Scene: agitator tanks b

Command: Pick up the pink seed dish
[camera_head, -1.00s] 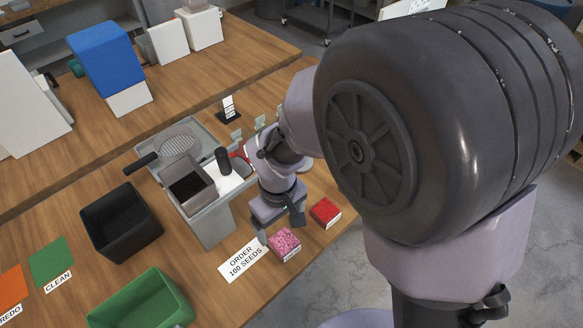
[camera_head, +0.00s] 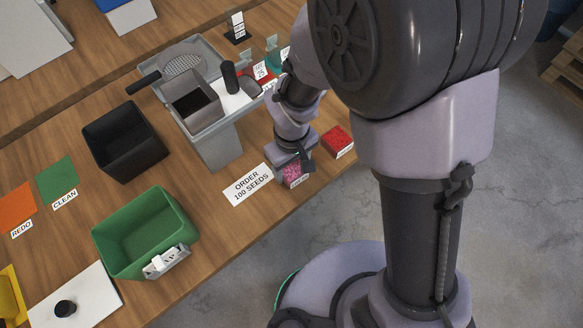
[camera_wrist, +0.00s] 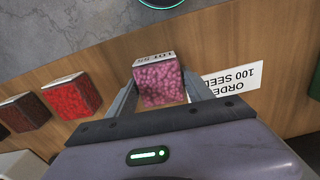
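The pink seed dish (camera_head: 295,174) is a small box full of pink seeds with a white label, standing near the table's front edge. In the wrist view the dish (camera_wrist: 159,83) is between the two fingers of my gripper (camera_wrist: 160,88). One finger is on each side, close to its walls; a firm grip on it is not visible. In the head view my gripper (camera_head: 294,156) is directly over the dish and partly hides it.
A red seed dish (camera_head: 337,141) stands just right of the pink one. The white order card (camera_head: 248,184) lies to its left. A green bin (camera_head: 145,232), a black bin (camera_head: 124,141) and a grey seed machine (camera_head: 216,143) stand farther left.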

